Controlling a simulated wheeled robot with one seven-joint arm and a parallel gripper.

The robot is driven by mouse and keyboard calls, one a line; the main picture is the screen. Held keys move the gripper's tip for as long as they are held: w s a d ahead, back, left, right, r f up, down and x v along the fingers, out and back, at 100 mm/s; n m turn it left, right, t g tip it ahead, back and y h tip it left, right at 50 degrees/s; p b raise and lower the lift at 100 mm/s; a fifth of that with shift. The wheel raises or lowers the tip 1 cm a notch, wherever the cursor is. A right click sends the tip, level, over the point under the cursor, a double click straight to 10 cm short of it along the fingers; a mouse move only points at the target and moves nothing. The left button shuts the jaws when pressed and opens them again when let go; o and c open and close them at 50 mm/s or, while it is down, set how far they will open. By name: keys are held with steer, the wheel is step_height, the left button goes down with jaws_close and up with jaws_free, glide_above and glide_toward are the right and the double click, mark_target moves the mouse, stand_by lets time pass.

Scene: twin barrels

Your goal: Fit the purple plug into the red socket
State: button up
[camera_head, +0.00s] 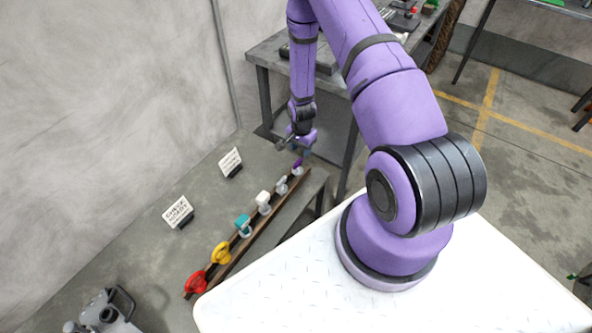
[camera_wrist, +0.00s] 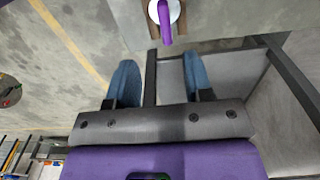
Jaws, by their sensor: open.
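A purple plug (camera_head: 298,166) stands at the far end of a dark brown rail on the grey table. In the wrist view the purple plug (camera_wrist: 165,24) shows at the top edge, seated on a pale round base. My gripper (camera_head: 306,152) is close to the plug at the rail's far end. In the wrist view its two blue fingers are apart, with nothing between them, and the plug lies just beyond my gripper (camera_wrist: 160,62). A red ring-shaped piece (camera_head: 196,283) is at the rail's near end; I cannot tell whether it is the red socket.
Along the rail (camera_head: 246,243) stand a yellow piece (camera_head: 222,253), a teal piece (camera_head: 243,225), a white piece (camera_head: 263,202) and a grey piece (camera_head: 282,185). Two small signs (camera_head: 178,212) stand by the wall. A grey device (camera_head: 104,312) is at lower left. Another table stands behind.

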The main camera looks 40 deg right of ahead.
mark_target(298, 161)
step_height(298, 161, down, 5)
steer(key=shift+r, duration=0.1)
steer(key=f, duration=0.2)
steer(key=a+f, duration=0.1)
steer(key=f, duration=0.1)
steer(key=shift+w+f, duration=0.1)
steer(key=shift+w, duration=0.15)
steer(key=shift+f, duration=0.6)
steer(key=shift+c, duration=0.2)
jaws_close()
